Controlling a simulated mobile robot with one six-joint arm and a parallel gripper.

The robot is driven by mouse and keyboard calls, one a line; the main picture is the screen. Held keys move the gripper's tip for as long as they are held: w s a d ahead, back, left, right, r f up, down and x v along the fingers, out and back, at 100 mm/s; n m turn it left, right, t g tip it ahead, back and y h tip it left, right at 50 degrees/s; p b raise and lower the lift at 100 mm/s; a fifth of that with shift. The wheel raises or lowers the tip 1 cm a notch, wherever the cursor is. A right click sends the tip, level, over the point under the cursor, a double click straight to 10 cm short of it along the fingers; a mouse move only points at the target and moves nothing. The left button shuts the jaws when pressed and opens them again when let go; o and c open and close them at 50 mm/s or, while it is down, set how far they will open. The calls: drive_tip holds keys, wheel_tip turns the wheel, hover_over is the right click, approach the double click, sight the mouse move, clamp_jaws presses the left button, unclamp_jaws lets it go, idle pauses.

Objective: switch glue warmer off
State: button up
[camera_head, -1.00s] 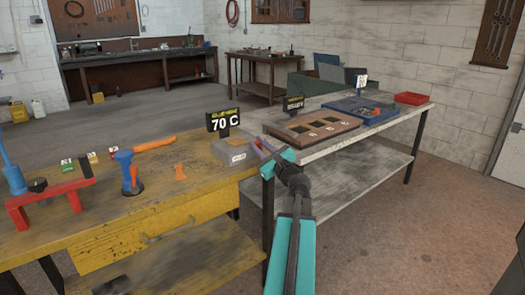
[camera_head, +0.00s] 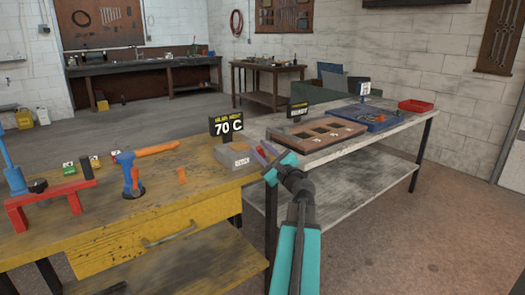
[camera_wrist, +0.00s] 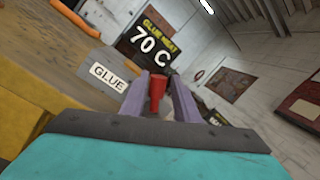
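The glue warmer (camera_head: 237,152) is a grey box with a white GLUE label at the right end of the yellow bench. A black sign (camera_head: 226,125) behind it reads 70 C. My gripper (camera_head: 264,151) is just right of the box, its purple fingers pointing toward it. In the wrist view the box (camera_wrist: 92,73) is left of my gripper (camera_wrist: 163,84), and the sign (camera_wrist: 150,40) is beyond. The fingers are apart, with a red upright piece (camera_wrist: 157,95) showing between them. I cannot tell whether they touch it or whether it belongs to the warmer.
The yellow bench (camera_head: 165,205) holds a blue-orange tool (camera_head: 132,175) and a red stand (camera_head: 55,200). The grey table (camera_head: 345,155) to the right holds a brown tray (camera_head: 297,139), a blue tray (camera_head: 350,113) and a red bin (camera_head: 416,106).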

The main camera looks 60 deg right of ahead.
drive_tip(key=shift+o, duration=0.6)
drive_tip(key=shift+a, duration=0.1)
drive_tip(key=shift+s+a+f, duration=0.1)
drive_tip(key=shift+s+a, duration=0.25)
drive_tip(key=shift+s, duration=0.2)
drive_tip(key=b+v, duration=0.1)
drive_tip(key=v, duration=0.6)
drive_tip(key=shift+f, duration=0.2)
drive_tip(key=b, duration=0.5)
drive_tip(key=shift+s, duration=0.35)
drive_tip(key=b+v, duration=0.1)
drive_tip(key=b, duration=0.7)
drive_tip(key=shift+s+a+f+b, duration=0.1)
drive_tip(key=shift+s+a+b, duration=0.1)
drive_tip(key=shift+s+b, duration=0.15)
